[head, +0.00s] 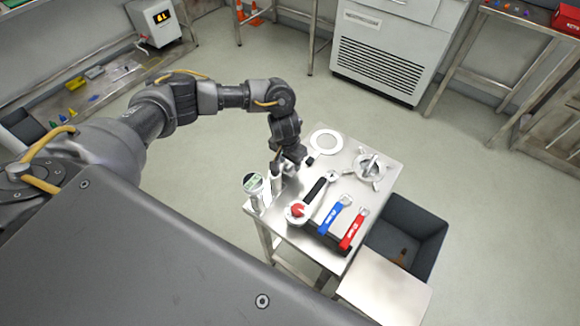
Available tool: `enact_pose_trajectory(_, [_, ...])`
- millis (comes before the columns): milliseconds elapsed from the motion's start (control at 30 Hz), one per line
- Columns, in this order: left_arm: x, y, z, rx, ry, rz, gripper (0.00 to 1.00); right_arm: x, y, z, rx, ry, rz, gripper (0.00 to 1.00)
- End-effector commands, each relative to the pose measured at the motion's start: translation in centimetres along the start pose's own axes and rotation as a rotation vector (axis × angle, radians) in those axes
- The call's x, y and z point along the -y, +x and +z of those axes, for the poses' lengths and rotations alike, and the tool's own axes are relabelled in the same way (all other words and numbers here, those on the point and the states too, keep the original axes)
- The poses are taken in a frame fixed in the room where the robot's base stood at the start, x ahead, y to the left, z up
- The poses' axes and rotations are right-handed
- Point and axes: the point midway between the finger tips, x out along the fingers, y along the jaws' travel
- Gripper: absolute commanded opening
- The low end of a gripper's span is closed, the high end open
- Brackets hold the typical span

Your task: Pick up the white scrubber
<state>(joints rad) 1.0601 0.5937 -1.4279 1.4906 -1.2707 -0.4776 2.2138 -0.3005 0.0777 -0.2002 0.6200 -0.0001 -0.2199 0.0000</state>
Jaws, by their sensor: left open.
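My left gripper (281,168) is open and points down at the left part of a small steel table (338,170). A small white upright object (276,186) shows just below its fingers and may be the white scrubber. The gripper and wrist partly hide it, and I cannot tell whether the fingers touch it or stand around it. A white ring with a short black handle (325,141) lies flat behind the gripper to the right. My right gripper is not in view.
Close by stand a round-faced gauge with a green display (253,183), a black-handled tool with a red knob (298,210), blue-handled (335,214) and red-handled (354,229) tools, and a metal handwheel (370,167). A dark bin (428,222) stands right of the table.

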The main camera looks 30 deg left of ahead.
Motion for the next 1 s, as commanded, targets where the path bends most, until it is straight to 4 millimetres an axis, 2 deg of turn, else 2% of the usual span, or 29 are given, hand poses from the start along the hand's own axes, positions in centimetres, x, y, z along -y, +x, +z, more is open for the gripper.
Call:
enact_pose_trajectory(133, [0.0, 0.0, 0.0, 0.0, 0.0, 0.0, 0.43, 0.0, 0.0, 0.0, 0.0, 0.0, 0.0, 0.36])
enact_pose_trajectory(467, [0.0, -0.1, 0.0, 0.0, 0.001, 0.0, 0.0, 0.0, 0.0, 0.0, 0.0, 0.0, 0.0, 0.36])
enact_pose_trajectory(767, [0.0, -0.5, -0.1, -0.001, 0.002, 0.001, 0.0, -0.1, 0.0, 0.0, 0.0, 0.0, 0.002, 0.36])
enact_pose_trajectory(867, [0.0, -1.9, -0.3, -0.003, 0.001, 0.001, 0.0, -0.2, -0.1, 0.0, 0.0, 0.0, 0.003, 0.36])
enact_pose_trajectory(1000, [-0.1, -4.7, -0.7, -0.004, 0.002, 0.003, 0.0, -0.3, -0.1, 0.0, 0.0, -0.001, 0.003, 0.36])
